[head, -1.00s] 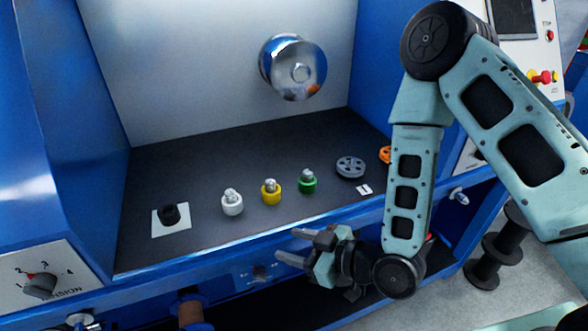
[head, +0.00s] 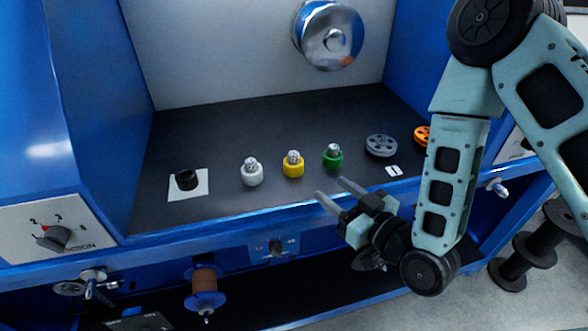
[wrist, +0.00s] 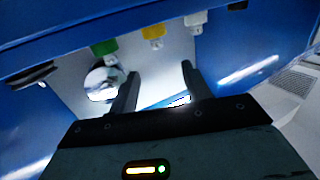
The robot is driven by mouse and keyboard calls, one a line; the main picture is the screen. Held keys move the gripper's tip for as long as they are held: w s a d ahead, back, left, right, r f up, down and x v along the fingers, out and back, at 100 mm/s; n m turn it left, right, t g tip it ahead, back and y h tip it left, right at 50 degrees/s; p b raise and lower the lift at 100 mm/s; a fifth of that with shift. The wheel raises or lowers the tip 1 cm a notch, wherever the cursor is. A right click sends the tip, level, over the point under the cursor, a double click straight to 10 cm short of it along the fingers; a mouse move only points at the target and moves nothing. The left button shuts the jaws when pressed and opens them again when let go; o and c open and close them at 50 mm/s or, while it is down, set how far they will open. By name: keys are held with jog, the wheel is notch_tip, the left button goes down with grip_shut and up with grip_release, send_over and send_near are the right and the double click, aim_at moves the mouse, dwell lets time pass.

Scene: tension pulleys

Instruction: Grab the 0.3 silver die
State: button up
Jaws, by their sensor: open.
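A silver-white die (head: 252,173) stands upright on the dark shelf, leftmost in a row with a yellow die (head: 293,165) and a green die (head: 333,157). No size marking is readable on any of them. In the wrist view the silver-white die (wrist: 196,20) is at the top right, with the yellow die (wrist: 153,34) and green die (wrist: 104,47) to its left. My gripper (head: 330,187) is open and empty near the shelf's front edge, below the green die in the head view. Both fingers (wrist: 160,70) show in the wrist view, apart from every die.
A black knob-like piece (head: 187,180) sits on a white square left of the dies. A grey pulley (head: 381,146) and an orange pulley (head: 423,135) lie to the right. A large metal wheel (head: 327,38) is on the back wall. Blue walls flank the shelf.

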jog(key=p, duration=0.1)
send_near(297, 159)
jog(key=w+a, duration=0.2)
jog(key=shift+a+r, duration=0.15)
jog(key=shift+a, duration=0.15)
jog(key=shift+w+d+p+x, duration=0.15)
jog(key=shift+p+x, duration=0.45)
jog(key=shift+x, duration=0.8)
jog(key=shift+w+d+p+x, duration=0.15)
jog(key=shift+p+x, duration=0.45)
jog(key=shift+x, duration=0.85)
jog(key=shift+s, duration=0.1)
grip_shut()
